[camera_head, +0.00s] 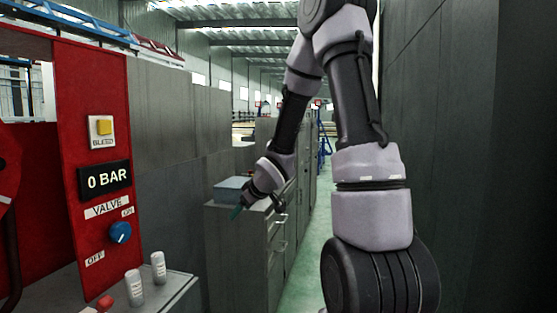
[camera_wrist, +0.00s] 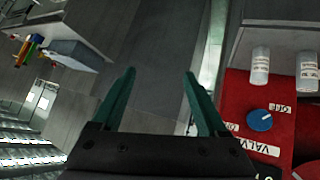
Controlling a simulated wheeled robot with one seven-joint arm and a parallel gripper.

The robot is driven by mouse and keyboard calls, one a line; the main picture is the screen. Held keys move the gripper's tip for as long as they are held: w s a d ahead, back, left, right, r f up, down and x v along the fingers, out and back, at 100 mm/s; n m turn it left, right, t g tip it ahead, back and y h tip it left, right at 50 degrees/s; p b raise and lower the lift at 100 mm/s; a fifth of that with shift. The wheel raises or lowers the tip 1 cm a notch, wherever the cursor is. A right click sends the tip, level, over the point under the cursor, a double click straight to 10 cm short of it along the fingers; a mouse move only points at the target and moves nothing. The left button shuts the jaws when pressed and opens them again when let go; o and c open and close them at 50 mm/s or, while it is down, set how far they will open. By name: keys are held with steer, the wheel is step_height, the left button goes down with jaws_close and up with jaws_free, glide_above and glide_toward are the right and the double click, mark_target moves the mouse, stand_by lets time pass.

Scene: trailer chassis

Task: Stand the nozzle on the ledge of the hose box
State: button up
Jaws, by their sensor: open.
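The red hose box (camera_head: 95,215) is at the left in the head view, with a BLEED button, a 0 BAR display and a blue valve knob (camera_head: 120,232). Its grey ledge (camera_head: 172,293) runs along the bottom and carries two white labelled cylinders (camera_head: 134,288). A small red piece (camera_head: 105,302) shows at the bottom edge, mostly cut off; I cannot tell if it is the nozzle. No nozzle is clearly recognisable. My gripper (camera_wrist: 160,75) is open and empty, with teal fingers apart. In the head view it is right of the hose box, near a grey cabinet.
The grey cabinet (camera_head: 238,260) stands right of the hose box with a blue-grey box (camera_head: 230,188) on top, close to my gripper. A green-floored aisle (camera_head: 302,275) runs beside it. A dark wall (camera_head: 470,150) closes the right side.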

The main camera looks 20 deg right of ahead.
steer(key=s+d+r+m+g+h, duration=0.1)
steer(key=s+d+r+m+h, duration=0.25)
steer(key=s+r+m, duration=0.9)
steer(key=s+a+r+y, duration=0.1)
steer(key=s+r, duration=0.3)
steer(key=s, duration=0.3)
steer(key=s+a+r+n+g+y, duration=0.1)
steer(key=s+r+y, duration=0.1)
steer(key=s, duration=0.6)
steer(key=shift+a+r, duration=0.35)
steer(key=shift+r, duration=0.5)
steer(key=shift+n, duration=0.25)
